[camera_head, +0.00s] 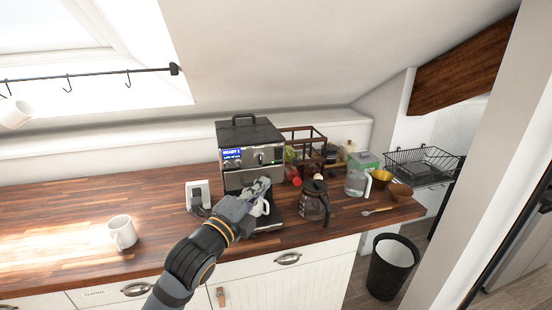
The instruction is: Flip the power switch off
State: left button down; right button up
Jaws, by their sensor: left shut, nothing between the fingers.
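A coffee machine (248,138) with a dark top, a handle and a lit blue display (232,154) reading "READY" stands on the wooden counter. A round dark knob or switch (258,159) sits on its front panel, right of the display. No part is clearly labelled as the power switch. My left gripper (262,185) is shut and empty in front of the machine's lower front, below the panel. The arm and gripper hide part of the machine's lower body and base. Whether the fingertips touch the machine I cannot tell. My right gripper is out of view.
A white box with a dark part (197,193) stands left of the machine. A glass coffee pot (314,203) stands close on the right, then a clear pitcher (358,180) and a spoon (378,211). A white mug (122,233) stands at left; the counter between is mostly clear.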

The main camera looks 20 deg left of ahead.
pick_arm(q)
jog(key=p, duration=0.3)
send_near(282, 151)
jog(key=w+d, duration=0.2)
jog(key=d, duration=0.2)
jog(key=w+a, duration=0.1)
jog(key=w+a+p, duration=0.2)
jog(key=shift+w+r, duration=0.25)
jog(key=shift+w, duration=0.1)
jog(key=shift+d, duration=0.15)
jog(key=shift+w+a+r+n+g+p, duration=0.25)
jog(key=shift+r+p, duration=0.25)
jog(key=shift+p, duration=0.45)
jog(key=shift+d+f+b, duration=0.1)
jog(key=shift+f+b, duration=0.25)
jog(key=shift+b, duration=0.05)
